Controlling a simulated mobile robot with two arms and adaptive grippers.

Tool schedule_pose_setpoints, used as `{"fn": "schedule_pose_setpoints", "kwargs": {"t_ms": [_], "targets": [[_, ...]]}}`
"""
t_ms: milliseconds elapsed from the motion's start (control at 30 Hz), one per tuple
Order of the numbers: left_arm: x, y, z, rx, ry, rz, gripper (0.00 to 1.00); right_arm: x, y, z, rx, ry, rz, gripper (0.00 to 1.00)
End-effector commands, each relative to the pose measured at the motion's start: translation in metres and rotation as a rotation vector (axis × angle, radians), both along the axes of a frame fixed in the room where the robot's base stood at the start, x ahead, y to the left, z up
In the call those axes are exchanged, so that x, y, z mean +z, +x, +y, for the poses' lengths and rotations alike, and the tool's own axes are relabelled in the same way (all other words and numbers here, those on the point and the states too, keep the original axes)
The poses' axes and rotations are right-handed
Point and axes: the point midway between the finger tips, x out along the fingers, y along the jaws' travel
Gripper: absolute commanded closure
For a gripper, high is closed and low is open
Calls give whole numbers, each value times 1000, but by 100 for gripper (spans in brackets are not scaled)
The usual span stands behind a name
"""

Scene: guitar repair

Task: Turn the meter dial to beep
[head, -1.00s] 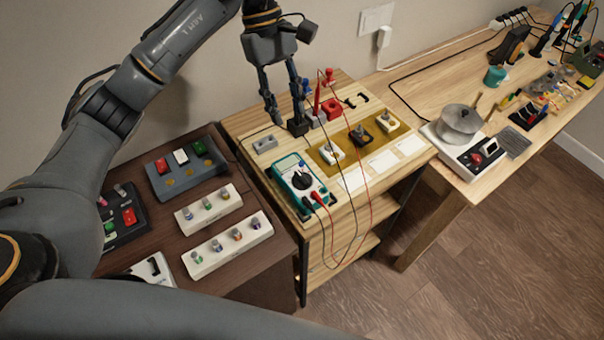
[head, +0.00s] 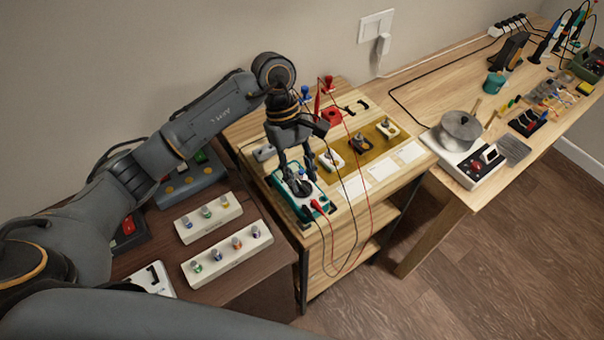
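The teal and white multimeter (head: 280,188) lies on the left part of the light wooden table. Its dark round dial (head: 301,187) is partly hidden by my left gripper. My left gripper (head: 299,182) points down over the meter, with its fingertips apart at the dial. I cannot tell whether the fingers touch the dial. The dial's pointer and the display cannot be read. A red probe plug (head: 317,205) and a black one sit at the meter's near edge, with leads running off. My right gripper is not in view.
A yellow-brown mat (head: 355,157) with several small parts lies right of the meter. Red and blue holders (head: 332,117) stand behind. A dark table on the left carries white knob strips (head: 228,252). A workbench with a pot (head: 459,130) stands right.

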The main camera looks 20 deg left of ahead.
Motion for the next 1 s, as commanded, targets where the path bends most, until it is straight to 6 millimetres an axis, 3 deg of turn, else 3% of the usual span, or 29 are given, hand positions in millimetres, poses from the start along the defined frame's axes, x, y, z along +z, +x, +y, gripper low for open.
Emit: {"fn": "schedule_pose_setpoints", "kwargs": {"t_ms": [200, 467, 633, 1000], "targets": [[-13, -4, -4, 1, 0, 0, 66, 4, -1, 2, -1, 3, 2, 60], [-14, -4, -4, 0, 1, -1, 66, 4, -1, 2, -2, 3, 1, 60], [-14, -4, -4, 0, 1, -1, 100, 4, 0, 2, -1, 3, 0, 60], [-15, -3, -4, 22, 0, -1, 100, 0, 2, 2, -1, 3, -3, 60]]}}
